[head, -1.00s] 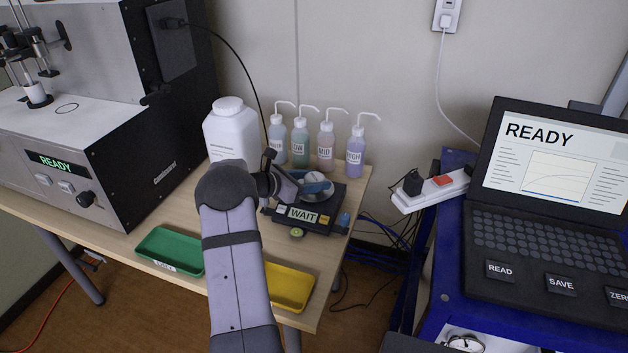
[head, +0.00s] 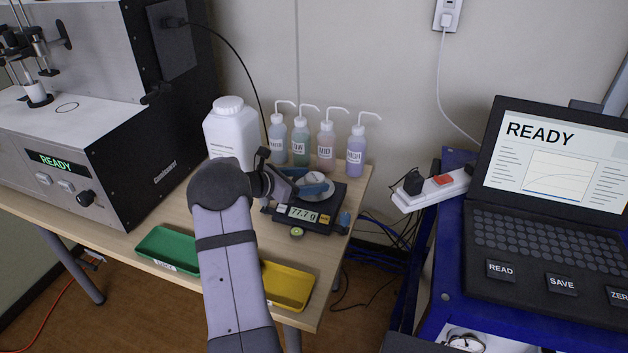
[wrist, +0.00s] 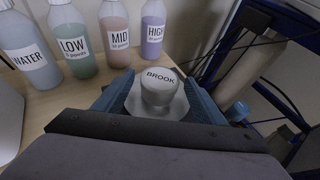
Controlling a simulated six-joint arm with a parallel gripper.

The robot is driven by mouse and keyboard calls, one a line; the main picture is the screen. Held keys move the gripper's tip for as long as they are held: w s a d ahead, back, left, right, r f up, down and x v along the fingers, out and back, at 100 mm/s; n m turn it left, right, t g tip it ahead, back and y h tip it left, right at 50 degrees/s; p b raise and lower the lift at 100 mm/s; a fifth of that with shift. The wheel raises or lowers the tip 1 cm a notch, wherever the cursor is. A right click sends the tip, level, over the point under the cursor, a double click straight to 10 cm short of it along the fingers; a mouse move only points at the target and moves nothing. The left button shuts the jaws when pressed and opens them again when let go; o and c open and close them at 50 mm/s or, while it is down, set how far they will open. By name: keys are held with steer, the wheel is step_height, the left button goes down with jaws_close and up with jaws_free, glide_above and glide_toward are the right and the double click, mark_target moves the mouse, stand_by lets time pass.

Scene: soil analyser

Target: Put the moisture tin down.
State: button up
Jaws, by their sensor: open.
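The moisture tin (wrist: 158,88) is a small silvery tin with a lid marked BROOK. It stands upright on the round pan (head: 312,194) of the balance (head: 304,217), whose display reads 77.7 g. In the head view the tin (head: 318,181) is partly hidden by my gripper. My gripper (head: 312,188) is open, with its blue fingers on either side of the tin. The wrist view shows the fingers (wrist: 158,98) around the tin; any small gaps there are hard to judge.
Several wash bottles (head: 326,146) and a white jug (head: 231,128) stand behind the balance. A green tray (head: 168,250) and a yellow tray (head: 288,286) lie at the table's front. The analyser (head: 165,170) is at left, the laptop (head: 545,230) at right.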

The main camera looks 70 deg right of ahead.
steer(key=v, duration=1)
steer(key=shift+w+a+r, duration=0.1)
steer(key=shift+w+a, duration=0.05)
steer(key=shift+a, duration=0.05)
steer(key=w+a+r+m+t+y+p, duration=0.1)
steer(key=w+a+m+t+y+p, duration=0.15)
steer(key=a, duration=0.65)
steer(key=w+a+r+m+t+y+p, duration=0.1)
steer(key=w+a+y+p, duration=0.15)
steer(key=a, duration=0.75)
steer(key=w+a+r+m+t+y+p, duration=0.15)
steer(key=a+p, duration=0.25)
steer(key=a, duration=0.5)
steer(key=s+a+r+m+t+y+p, duration=0.1)
steer(key=s+a+m+y+p, duration=0.1)
steer(key=a, duration=0.9)
steer(key=s+a+r+m+t+y+p, duration=0.1)
steer(key=s+a+m+y+p, duration=0.2)
steer(key=a, duration=0.9)
steer(key=shift+a+r+m+p, duration=0.35)
steer(key=shift+m+p, duration=0.1)
steer(key=shift+m, duration=0.35)
steer(key=shift+s, duration=0.1)
